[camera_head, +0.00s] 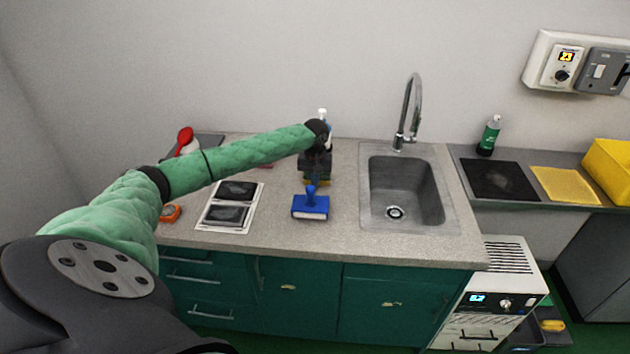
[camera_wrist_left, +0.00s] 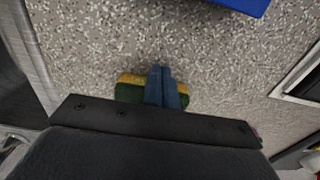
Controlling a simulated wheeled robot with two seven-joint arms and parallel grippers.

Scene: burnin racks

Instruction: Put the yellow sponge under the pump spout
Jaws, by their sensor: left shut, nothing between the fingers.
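The yellow sponge with a green side lies on the speckled counter. In the left wrist view the sponge (camera_wrist_left: 130,92) shows on both sides of my left gripper's blue fingers (camera_wrist_left: 163,72), which are shut with nothing between them. The fingers hide its middle; I cannot tell whether they touch it. My right gripper is not in view.
A white panel with two dark plates (camera_head: 228,207) and an orange item (camera_head: 170,213) lie to the left. The sink (camera_head: 376,205) and tall faucet (camera_head: 408,105) are to the right.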

